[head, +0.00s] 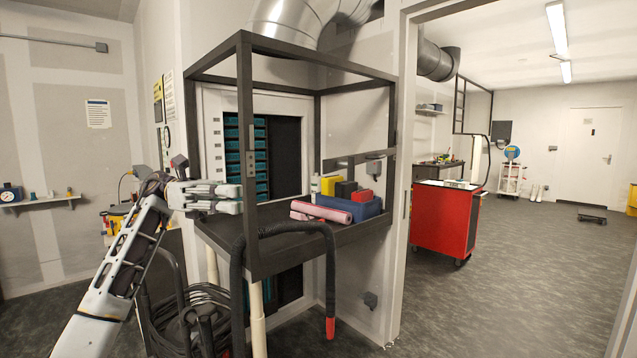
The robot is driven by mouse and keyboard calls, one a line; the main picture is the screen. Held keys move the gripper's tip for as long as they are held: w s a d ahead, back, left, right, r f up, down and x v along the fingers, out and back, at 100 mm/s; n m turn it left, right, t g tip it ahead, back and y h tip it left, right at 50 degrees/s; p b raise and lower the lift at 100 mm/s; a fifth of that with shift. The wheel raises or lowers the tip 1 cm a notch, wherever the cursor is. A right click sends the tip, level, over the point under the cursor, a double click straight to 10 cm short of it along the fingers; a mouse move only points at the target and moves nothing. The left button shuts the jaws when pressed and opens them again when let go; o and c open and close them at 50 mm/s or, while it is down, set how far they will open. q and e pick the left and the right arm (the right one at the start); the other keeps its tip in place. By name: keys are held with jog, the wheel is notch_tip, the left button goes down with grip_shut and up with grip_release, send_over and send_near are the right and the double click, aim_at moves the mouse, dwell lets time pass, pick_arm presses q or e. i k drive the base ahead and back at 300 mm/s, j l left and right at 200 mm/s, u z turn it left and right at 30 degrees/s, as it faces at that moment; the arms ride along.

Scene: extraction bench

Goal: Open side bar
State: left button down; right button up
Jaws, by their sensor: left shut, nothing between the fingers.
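The extraction bench is a dark open metal frame (246,110) with a shelf, standing against the wall. My left gripper (238,198) is at the frame's left side, just above the shelf's left edge and beside the front left post. It is shut and empty. I cannot tell whether it touches the frame. A grey horizontal bar (345,161) crosses the frame's right side above the shelf. I cannot tell for sure which bar is the side bar. My right gripper is not in view.
The shelf holds a pink roll (321,212) and a blue bin (350,207) with coloured boxes. A black hose (331,265) hangs over the front edge. Coiled cables (198,318) lie below left.

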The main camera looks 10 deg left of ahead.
aim_at(329, 166)
jog(key=i, duration=0.95)
